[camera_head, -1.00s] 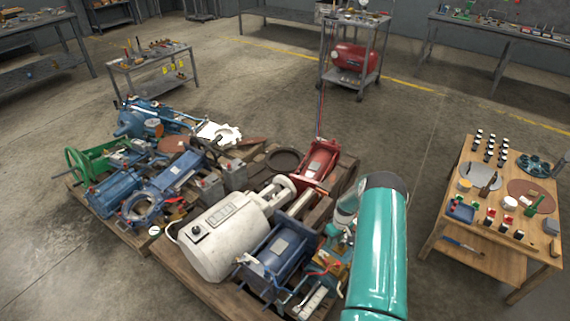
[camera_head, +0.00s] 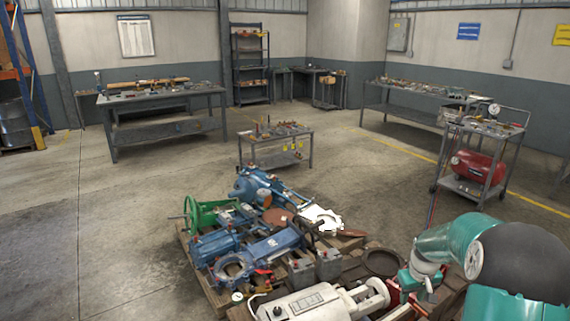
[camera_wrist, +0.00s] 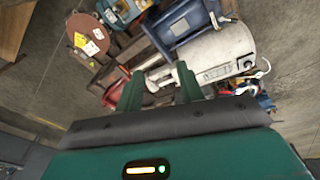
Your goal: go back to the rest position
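My gripper (camera_wrist: 158,78) shows in the wrist view as two green fingers standing apart, with nothing held between them. Beyond the fingers lie a white motor (camera_wrist: 215,55) and other parts, at a distance I cannot judge. In the head view my teal arm with its dark round joint fills the lower right.
Pallets with blue machine parts (camera_head: 270,245), a green wheel frame (camera_head: 200,215) and the white motor (camera_head: 315,303) lie below. A small cart (camera_head: 275,145), a red compressor on a trolley (camera_head: 478,168) and a workbench (camera_head: 160,105) stand beyond. The left floor is clear.

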